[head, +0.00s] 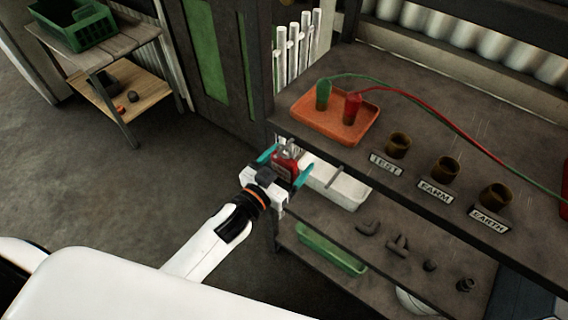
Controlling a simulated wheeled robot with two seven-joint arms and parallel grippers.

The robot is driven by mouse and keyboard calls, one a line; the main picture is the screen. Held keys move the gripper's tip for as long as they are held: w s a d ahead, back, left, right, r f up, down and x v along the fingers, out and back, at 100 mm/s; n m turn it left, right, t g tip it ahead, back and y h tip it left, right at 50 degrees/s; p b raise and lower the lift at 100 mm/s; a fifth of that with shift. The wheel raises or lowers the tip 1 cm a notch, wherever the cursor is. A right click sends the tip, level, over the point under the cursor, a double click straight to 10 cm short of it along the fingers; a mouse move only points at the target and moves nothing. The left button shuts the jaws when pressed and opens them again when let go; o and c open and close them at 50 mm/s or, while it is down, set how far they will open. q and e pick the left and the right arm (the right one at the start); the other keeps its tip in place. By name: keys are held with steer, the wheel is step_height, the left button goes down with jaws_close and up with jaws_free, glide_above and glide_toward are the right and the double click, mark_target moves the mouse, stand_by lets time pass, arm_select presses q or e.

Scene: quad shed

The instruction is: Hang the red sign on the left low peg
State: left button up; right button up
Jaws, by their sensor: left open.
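My left gripper (284,166) reaches up to the front left corner of the bench, its two teal fingertips spread apart. A small red thing (286,161) with a grey loop at its top shows between the fingertips. It looks more like a padlock than a flat sign, and I cannot tell whether the fingers touch it or what supports it. I see no clear red sign and no left low peg in this view. My right gripper is not in view.
The bench (410,120) holds an orange tray (305,112) with a green and a red plug, and several brown cups (446,167) behind labels. A white bin (345,188) and fittings sit below. A side table (125,40) carries a green crate (75,30). Open floor (90,190) lies left.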

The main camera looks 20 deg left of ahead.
arm_select(q)
steer(key=v, duration=1.2)
steer(key=s+a+f+n+g+y+p, duration=0.1)
steer(key=s+a+f+g+y, duration=0.1)
steer(key=f, duration=0.7)
steer(key=s+a+f+g+y, duration=0.1)
steer(key=a+f+g, duration=0.15)
steer(key=f, duration=0.65)
steer(key=s+a+f+n+g+y+p, duration=0.1)
steer(key=s+f+g+y, duration=0.1)
steer(key=f, duration=0.8)
steer(key=s+f+g+p, duration=0.1)
steer(key=s+f+g, duration=0.3)
steer(key=s+f, duration=0.4)
steer(key=s+a+f+g+y+p, duration=0.1)
steer(key=s+f+g, duration=0.4)
steer(key=s+f, duration=0.4)
steer(key=s, duration=0.7)
steer(key=shift+a+p, duration=0.25)
steer(key=shift+p, duration=0.15)
steer(key=shift+f+g, duration=0.1)
steer(key=shift+g, duration=0.15)
